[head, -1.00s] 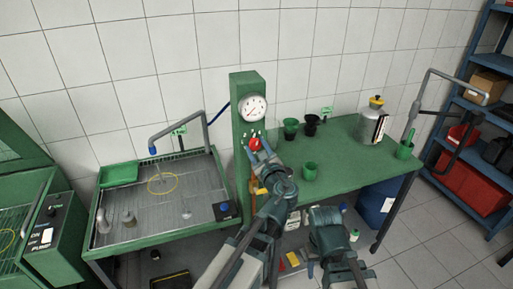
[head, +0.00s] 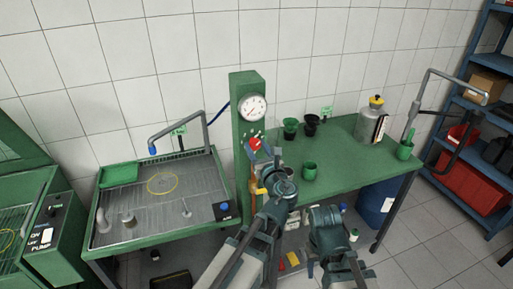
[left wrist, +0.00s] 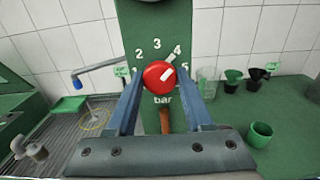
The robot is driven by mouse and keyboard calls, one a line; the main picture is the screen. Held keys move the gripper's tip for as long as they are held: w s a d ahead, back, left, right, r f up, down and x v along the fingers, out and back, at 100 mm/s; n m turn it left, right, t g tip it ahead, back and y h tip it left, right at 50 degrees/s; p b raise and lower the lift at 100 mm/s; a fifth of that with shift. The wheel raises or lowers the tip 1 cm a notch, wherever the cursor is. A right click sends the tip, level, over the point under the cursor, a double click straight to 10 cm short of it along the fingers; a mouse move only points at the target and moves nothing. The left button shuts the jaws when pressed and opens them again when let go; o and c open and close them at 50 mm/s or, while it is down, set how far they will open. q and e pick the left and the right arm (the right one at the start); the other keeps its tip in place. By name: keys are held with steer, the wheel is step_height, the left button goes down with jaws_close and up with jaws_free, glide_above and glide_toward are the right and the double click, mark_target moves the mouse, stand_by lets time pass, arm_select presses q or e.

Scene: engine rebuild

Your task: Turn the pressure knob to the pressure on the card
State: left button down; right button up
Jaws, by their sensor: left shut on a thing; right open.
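The red pressure knob (head: 256,144) is on the front of the green post (head: 241,165). In the left wrist view the knob (left wrist: 154,82) has a white pointer line slanting to the upper right, towards the 4. The figures 2, 3, 4 and 5 and the word "bar" show around it. My left gripper (head: 257,150) is shut on the knob, with its two blue fingers (left wrist: 158,85) on either side of it. A round gauge (head: 252,107) sits above; its reading is too small to tell. My right arm shows, but I cannot make out its gripper. I cannot identify the card.
A wash tray (head: 105,225) on a green stand is left of the post. The green table (head: 345,160) to the right holds green and black cups (head: 309,170) and a metal can (head: 371,122). A blue shelf (head: 470,130) stands far right.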

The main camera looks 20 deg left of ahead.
arm_select(q)
steer(key=shift+s+f, duration=0.1)
steer(key=shift+c, duration=1.5)
jaws_free()
